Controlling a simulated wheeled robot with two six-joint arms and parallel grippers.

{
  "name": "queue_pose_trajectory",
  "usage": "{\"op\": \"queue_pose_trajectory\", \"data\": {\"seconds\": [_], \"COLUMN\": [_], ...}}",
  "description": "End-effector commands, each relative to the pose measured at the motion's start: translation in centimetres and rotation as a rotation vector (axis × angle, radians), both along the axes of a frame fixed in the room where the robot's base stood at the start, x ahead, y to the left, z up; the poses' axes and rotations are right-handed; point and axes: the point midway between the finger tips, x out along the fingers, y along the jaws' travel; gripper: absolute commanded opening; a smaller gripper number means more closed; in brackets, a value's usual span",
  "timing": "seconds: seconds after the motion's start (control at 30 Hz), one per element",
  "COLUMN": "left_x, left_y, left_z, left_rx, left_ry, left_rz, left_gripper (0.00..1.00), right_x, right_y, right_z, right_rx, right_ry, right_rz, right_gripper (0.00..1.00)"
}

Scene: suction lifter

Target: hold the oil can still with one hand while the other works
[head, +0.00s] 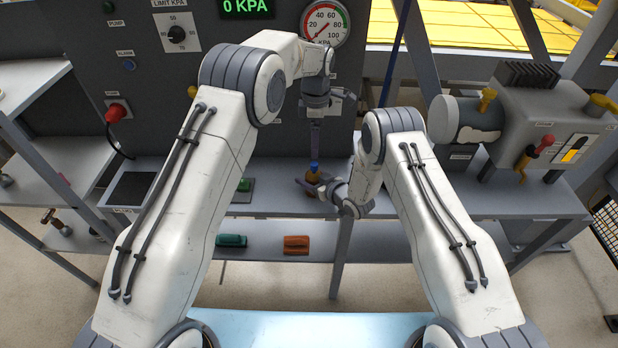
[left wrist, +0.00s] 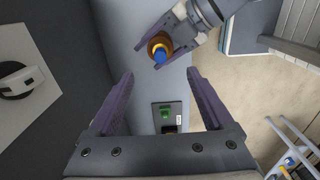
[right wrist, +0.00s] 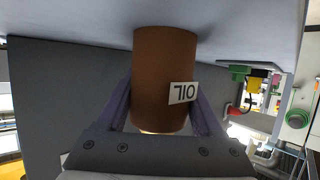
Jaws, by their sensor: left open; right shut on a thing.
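The oil can (head: 313,177) is a small brown-orange can with a blue cap, upright on the grey bench shelf. In the right wrist view the brown can (right wrist: 163,75) shows upside down with its OIL label, its base at the grey surface. My right gripper (head: 318,188) is shut around its sides. My left gripper (head: 315,152) is open and empty, pointing down above the can. In the left wrist view the blue cap (left wrist: 159,55) lies beyond and between my left gripper's spread fingers (left wrist: 158,80), apart from them.
A dark panel with a pressure gauge (head: 325,23) and a 0 KPA display (head: 247,7) stands behind. A green-buttoned box (head: 243,184) sits left of the can. Green (head: 231,241) and orange (head: 296,245) items lie on the lower shelf. A grey machine (head: 545,110) stands at right.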

Motion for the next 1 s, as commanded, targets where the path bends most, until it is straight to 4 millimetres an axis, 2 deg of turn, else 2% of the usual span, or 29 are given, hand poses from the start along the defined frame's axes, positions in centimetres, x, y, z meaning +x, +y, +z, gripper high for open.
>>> {"op": "queue_pose_trajectory", "data": {"seconds": [0.4, 0.6, 0.8, 1.0], "left_x": [-0.1, -0.1, 0.0, 0.0], "left_y": [0.1, 0.1, 0.1, 0.0], "left_z": [-6.0, -8.2, -9.1, -9.2], "left_rx": [-0.002, -0.003, -0.003, -0.003], "left_ry": [0.004, 0.002, 0.001, 0.001], "left_rz": [0.001, 0.001, 0.001, 0.001], "left_gripper": [0.85, 0.85, 0.85, 0.85], "right_x": [0.0, 0.0, 0.0, 0.0], "right_y": [0.0, 0.0, 0.0, 0.0], "right_z": [0.0, 0.1, 0.1, 0.0], "right_rx": [0.001, 0.001, 0.001, 0.001], "right_ry": [-0.001, -0.001, -0.001, -0.001], "right_rz": [0.0, 0.0, 0.0, 0.0], "right_gripper": [0.04, 0.04, 0.04, 0.04]}}
